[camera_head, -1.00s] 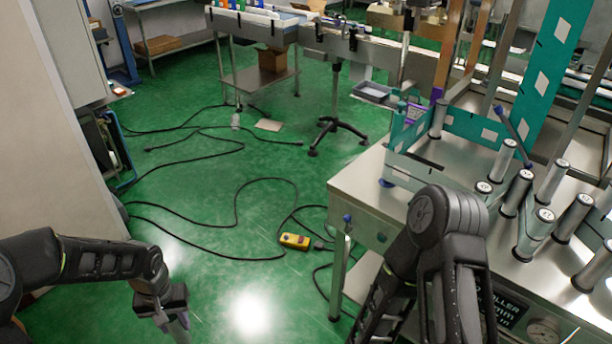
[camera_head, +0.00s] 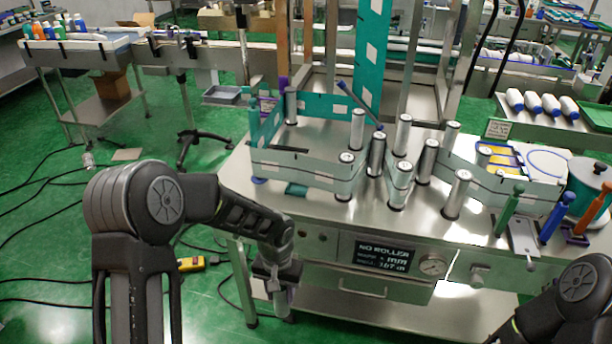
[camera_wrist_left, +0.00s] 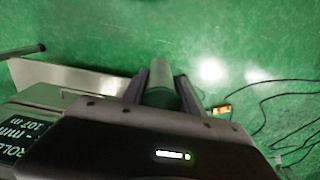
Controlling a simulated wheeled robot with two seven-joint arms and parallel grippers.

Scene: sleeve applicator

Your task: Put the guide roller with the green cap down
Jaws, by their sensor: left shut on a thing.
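My left gripper (camera_head: 279,272) is shut on a guide roller, a grey cylinder (camera_head: 281,302) that hangs below the fingers in front of the machine's left front. In the left wrist view the fingers (camera_wrist_left: 160,88) close on both sides of the dark, greenish end of the roller (camera_wrist_left: 161,97), over the green floor. I cannot make out its green cap clearly. My right arm shows at the lower right of the head view; its gripper is out of the picture.
The steel machine table (camera_head: 310,206) carries several upright rollers and a teal-edged film path. A display (camera_head: 380,256) reads "NO ROLLER". Green (camera_head: 509,211), blue (camera_head: 556,218) and orange (camera_head: 590,212) handles stand at the right. A yellow control box (camera_head: 190,264) lies on the floor.

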